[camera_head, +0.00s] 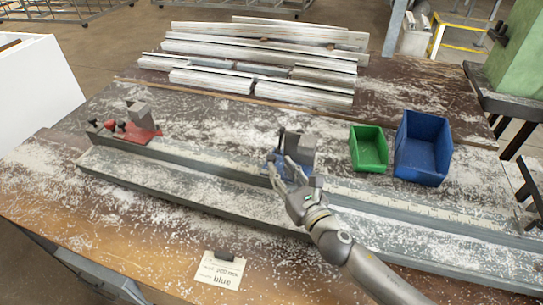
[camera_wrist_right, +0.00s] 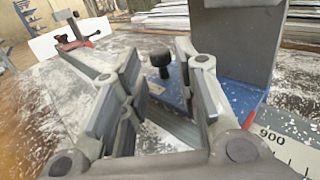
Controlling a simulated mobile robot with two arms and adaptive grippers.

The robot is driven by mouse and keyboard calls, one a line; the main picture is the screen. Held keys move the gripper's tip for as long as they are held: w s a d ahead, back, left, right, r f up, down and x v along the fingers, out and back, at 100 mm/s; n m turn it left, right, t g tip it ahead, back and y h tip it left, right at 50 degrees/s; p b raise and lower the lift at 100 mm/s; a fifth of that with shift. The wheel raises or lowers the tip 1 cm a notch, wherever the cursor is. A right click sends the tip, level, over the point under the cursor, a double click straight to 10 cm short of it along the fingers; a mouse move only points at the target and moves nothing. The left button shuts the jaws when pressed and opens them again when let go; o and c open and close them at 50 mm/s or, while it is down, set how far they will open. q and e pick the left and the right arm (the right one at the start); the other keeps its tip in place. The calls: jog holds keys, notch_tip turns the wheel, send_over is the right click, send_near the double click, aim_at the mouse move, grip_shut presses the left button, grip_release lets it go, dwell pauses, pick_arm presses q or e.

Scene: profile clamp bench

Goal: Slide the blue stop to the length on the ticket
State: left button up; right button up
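The blue stop (camera_head: 268,168) sits on the long grey rail (camera_head: 120,170) near its middle, with an upright grey block on it. In the right wrist view the blue stop (camera_wrist_right: 178,92) carries a black knob (camera_wrist_right: 159,63). My right gripper (camera_head: 279,172) is at the stop's near side and partly covers it. In its wrist view the right gripper (camera_wrist_right: 162,85) is open, with the knob showing beyond the gap between its fingers; contact cannot be told. A ticket (camera_head: 219,271) at the front reads "blue" under a blurred mm figure. My left gripper is not in view.
A red fixture (camera_head: 140,133) stands at the rail's left end. A pale scale (camera_head: 400,204) runs right of the stop, with "900" near it. A green bin (camera_head: 369,150) and a blue bin (camera_head: 423,150) stand behind the rail. Metal profiles (camera_head: 260,50) lie at the back.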

aim_at(274, 160)
jog(key=x, duration=0.6)
jog(key=shift+w+a, duration=0.1)
grip_shut()
